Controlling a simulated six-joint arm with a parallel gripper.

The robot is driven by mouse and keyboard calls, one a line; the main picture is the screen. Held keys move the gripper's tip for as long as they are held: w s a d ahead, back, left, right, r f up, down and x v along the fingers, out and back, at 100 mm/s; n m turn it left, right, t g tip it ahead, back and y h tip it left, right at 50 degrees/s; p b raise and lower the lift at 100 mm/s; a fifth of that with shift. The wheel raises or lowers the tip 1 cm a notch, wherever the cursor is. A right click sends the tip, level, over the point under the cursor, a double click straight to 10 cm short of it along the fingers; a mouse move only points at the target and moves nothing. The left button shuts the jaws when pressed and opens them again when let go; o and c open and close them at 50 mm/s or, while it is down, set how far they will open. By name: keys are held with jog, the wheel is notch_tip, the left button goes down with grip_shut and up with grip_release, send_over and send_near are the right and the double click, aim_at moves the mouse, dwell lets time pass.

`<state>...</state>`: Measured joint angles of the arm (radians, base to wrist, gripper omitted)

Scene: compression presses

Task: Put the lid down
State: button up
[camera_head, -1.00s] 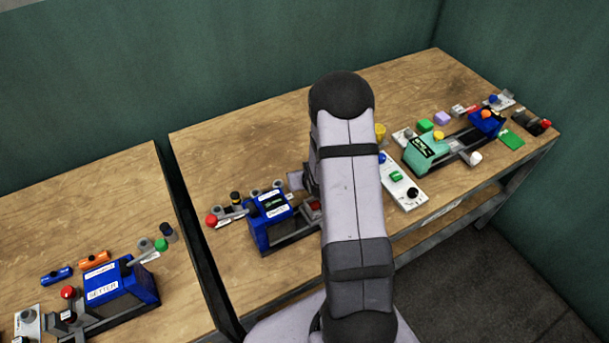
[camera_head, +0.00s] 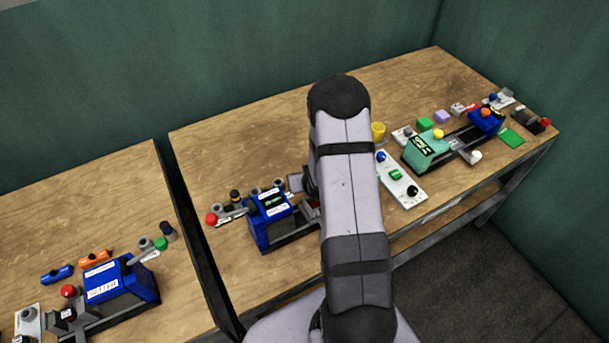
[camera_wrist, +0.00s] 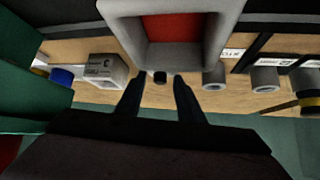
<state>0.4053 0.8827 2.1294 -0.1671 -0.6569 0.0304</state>
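A press with a blue housing (camera_head: 270,220) stands on the right-hand table, left of my arm. A grey upright piece (camera_head: 295,183) shows beside my arm at its back; it may be the lid, but I cannot be sure. In the wrist view a grey square frame with a red inside (camera_wrist: 178,28) fills the top centre. In the head view my arm hides the gripper and part of the press.
Grey cylinders (camera_wrist: 213,77) stand right of the fingers, and a grey block (camera_wrist: 105,72) stands left. A white control panel (camera_head: 402,180) and a green-and-blue press (camera_head: 425,150) lie right of my arm. The table's back left is clear.

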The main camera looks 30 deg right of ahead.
jog(key=shift+r, duration=0.1)
jog(key=shift+r, duration=0.15)
jog(key=b+v, duration=0.2)
jog(key=v, duration=1)
dwell(0.3)
